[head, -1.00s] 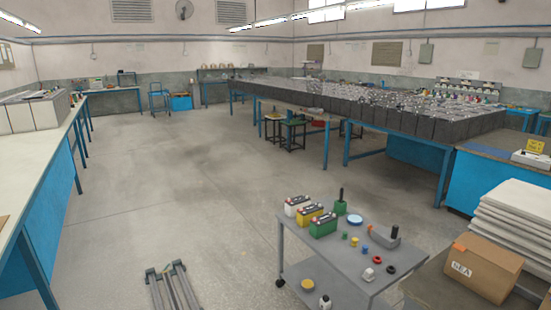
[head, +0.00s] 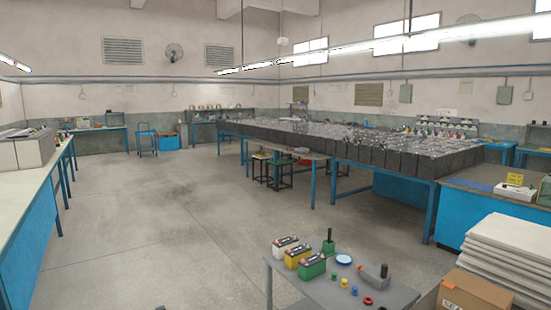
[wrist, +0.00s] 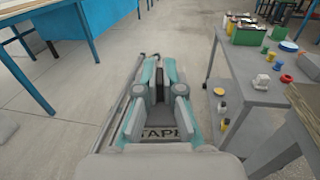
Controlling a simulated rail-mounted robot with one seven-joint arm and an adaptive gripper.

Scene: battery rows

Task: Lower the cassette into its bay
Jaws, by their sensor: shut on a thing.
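My gripper (wrist: 159,78) shows in the wrist view, with its teal fingers closed around a narrow dark thing (wrist: 160,88). Most of that thing is hidden by the fingers, so I cannot tell for certain that it is the cassette. A label reading "TAPE" (wrist: 166,132) shows between the finger bases; what it belongs to is mostly covered. The gripper is over the floor, to the left of the grey cart, and apart from it. No bay is clearly recognisable in either view. The gripper is outside the head view.
The grey cart (head: 289,283) carries white, yellow and green batteries (head: 312,266), a blue dish (head: 343,259) and small coloured parts. A cardboard box (head: 474,291) and stacked white slabs (head: 517,245) stand to its right. Long battery rows (head: 380,150) stand behind. The floor (head: 160,220) at left-centre is open.

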